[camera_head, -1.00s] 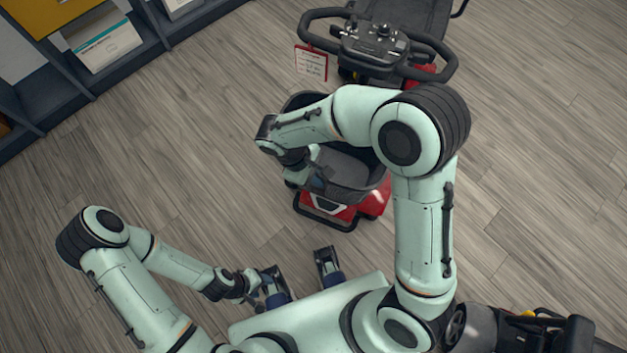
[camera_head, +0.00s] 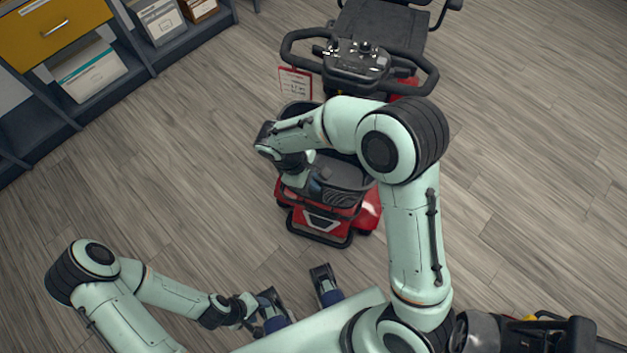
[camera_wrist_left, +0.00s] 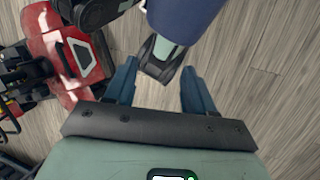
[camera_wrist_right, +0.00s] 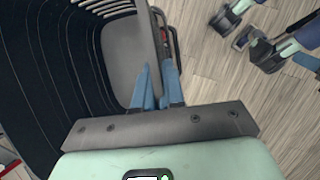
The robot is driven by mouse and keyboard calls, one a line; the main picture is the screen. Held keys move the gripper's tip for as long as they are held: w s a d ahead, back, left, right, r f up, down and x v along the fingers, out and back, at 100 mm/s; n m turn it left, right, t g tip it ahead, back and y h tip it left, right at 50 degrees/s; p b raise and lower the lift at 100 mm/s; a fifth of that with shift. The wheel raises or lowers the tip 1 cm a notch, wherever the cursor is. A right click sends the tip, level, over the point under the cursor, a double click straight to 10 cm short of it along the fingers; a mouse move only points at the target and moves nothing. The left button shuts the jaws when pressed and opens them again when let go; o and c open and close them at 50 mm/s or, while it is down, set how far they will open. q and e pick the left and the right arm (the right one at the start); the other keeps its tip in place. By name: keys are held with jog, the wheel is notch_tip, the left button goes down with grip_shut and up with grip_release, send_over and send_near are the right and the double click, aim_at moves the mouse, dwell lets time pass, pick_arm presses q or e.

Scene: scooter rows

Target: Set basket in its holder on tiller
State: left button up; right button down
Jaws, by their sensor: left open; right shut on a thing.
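The dark grey basket (camera_head: 345,172) is at the front of the red scooter (camera_head: 368,207), just below its tiller (camera_head: 357,62) in the head view. My right arm covers much of it, and the holder is hidden. I cannot tell whether the basket touches the tiller. My right gripper (camera_head: 314,186) is shut on the basket's near wall; the right wrist view shows its fingers (camera_wrist_right: 157,72) around the wall, with the basket's inside (camera_wrist_right: 122,58) to the left. My left gripper (camera_wrist_left: 160,68) is open and empty, low at the left, away from the basket.
A card (camera_head: 295,83) hangs at the left of the tiller. Shelves with a yellow drawer (camera_head: 50,30) and boxes stand at the upper left. Another dark vehicle (camera_head: 525,335) is at the lower right. The wood floor (camera_head: 190,165) between shelves and scooter is clear.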

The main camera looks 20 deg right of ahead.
jog(key=shift+f, duration=0.1)
jog(key=shift+w+d+f+b, duration=0.1)
jog(key=shift+f+b, duration=0.55)
jog(key=shift+f, duration=0.35)
jog(key=shift+w+d+f+b, duration=0.1)
jog(key=shift+f+b, duration=0.55)
jog(key=shift+f, duration=0.35)
jog(key=c, duration=1.1)
grip_release()
jog(key=shift+s, duration=0.1)
jog(key=shift+c, duration=0.2)
jog(key=p+v, duration=0.2)
jog(key=v, duration=1.1)
jog(key=shift+a+r, duration=0.15)
jog(key=shift+a, duration=0.05)
